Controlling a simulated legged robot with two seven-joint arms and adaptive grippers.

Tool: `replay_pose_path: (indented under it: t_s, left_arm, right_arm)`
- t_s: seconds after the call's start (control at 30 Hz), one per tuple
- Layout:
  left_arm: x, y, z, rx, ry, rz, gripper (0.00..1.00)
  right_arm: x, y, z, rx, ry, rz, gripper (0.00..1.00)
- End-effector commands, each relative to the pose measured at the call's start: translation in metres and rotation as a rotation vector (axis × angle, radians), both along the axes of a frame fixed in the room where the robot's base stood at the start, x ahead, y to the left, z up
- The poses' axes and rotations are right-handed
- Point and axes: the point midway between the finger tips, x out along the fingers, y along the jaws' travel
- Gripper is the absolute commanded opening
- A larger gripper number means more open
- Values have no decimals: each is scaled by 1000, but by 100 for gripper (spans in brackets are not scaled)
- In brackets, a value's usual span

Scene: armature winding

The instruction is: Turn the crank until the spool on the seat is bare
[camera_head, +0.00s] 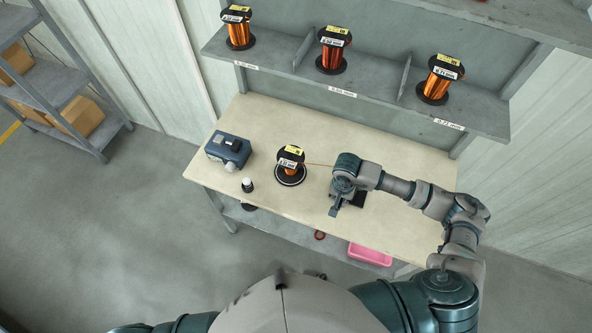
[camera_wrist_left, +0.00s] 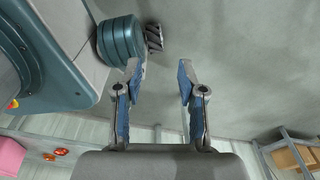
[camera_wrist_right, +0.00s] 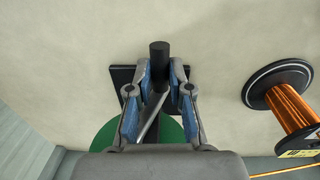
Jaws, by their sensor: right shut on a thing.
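The spool (camera_head: 290,166) with copper wire and a black-and-white label stands on its round seat on the table. It also shows at the right of the right wrist view (camera_wrist_right: 295,106), with copper still on its core. A thin copper wire (camera_head: 320,165) runs from it toward the winder, which my right arm mostly hides. In the right wrist view my right gripper (camera_wrist_right: 159,75) is shut on the dark upright crank handle (camera_wrist_right: 160,54); a green disc (camera_wrist_right: 180,132) lies under it. My left gripper (camera_wrist_left: 158,75) is open and empty, off the table, over the floor.
Three more spools sit on the shelf (camera_head: 375,92) behind. A pink bin (camera_head: 370,254) is on the lower shelf. The table front is mostly clear.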

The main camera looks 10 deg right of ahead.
Motion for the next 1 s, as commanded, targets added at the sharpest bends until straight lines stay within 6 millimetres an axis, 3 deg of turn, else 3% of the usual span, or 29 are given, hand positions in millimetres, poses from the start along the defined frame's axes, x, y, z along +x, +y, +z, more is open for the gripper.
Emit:
replay_pose_path:
  t_s: [0.03, 0.13, 0.3, 0.47, 0.67, 1.0]
  left_arm:
    - [8, -3, -18, -2, -5, 2, 40]
    - [23, -6, -29, -3, -9, 4, 40]
    - [40, -10, -37, -5, -10, 7, 40]
    - [41, -10, -37, -5, -8, 7, 40]
    - [18, -6, -41, -2, 5, 3, 40]
    - [-43, 7, -44, 4, 30, -6, 40]
  right_arm:
    - [7, -3, -8, -7, -18, 2, 0]
    - [6, -2, -9, -9, -13, -2, 0]
    - [2, -5, -9, -14, 4, -14, 0]
    - [1, -2, -5, -16, 13, -20, 0]
    - [9, 11, 5, -15, 12, -20, 0]
    - [20, 30, 26, -13, 12, -19, 0]
